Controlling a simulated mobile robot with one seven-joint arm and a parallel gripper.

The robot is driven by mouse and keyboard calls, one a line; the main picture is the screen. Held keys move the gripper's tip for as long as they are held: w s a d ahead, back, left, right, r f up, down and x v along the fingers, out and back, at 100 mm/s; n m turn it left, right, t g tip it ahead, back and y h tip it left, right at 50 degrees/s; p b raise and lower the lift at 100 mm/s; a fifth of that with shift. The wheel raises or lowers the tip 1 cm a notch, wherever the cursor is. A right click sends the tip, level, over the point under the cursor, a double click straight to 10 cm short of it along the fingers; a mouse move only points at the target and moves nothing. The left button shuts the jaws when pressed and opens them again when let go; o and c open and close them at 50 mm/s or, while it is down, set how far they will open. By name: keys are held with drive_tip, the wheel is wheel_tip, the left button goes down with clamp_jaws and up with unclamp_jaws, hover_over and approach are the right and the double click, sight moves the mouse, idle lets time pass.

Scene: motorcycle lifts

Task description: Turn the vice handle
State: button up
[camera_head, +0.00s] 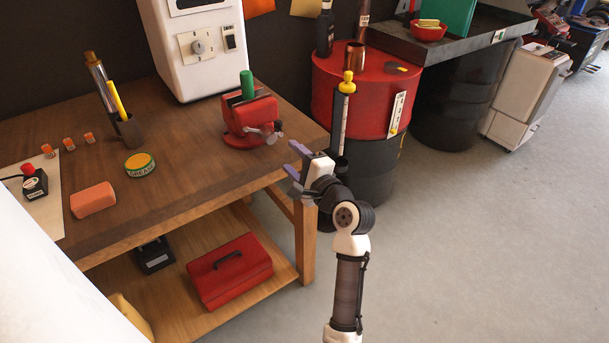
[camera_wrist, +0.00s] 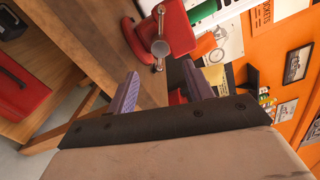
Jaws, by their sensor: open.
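A red vice (camera_head: 248,112) is mounted at the right end of the wooden workbench, with a green cylinder (camera_head: 247,84) upright between its jaws. Its grey metal handle (camera_head: 270,133) is on the front, facing my gripper. My gripper (camera_head: 294,162) is open and empty, just off the bench's right edge, to the right of and nearer than the vice. In the wrist view the handle (camera_wrist: 160,52) shows ahead, between and beyond the fingertips of my gripper (camera_wrist: 158,92). The fingers do not touch it.
The workbench (camera_head: 185,150) carries a grease tin (camera_head: 140,165), a pinkish block (camera_head: 93,200) and a white machine (camera_head: 200,45). A red toolbox (camera_head: 230,270) sits on the lower shelf. A red-topped drum (camera_head: 365,95) stands behind my gripper.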

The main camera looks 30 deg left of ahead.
drive_tip(key=b+v, duration=0.1)
drive_tip(key=v, duration=0.3)
drive_tip(key=shift+s+d, duration=0.1)
drive_tip(key=shift+d, duration=0.15)
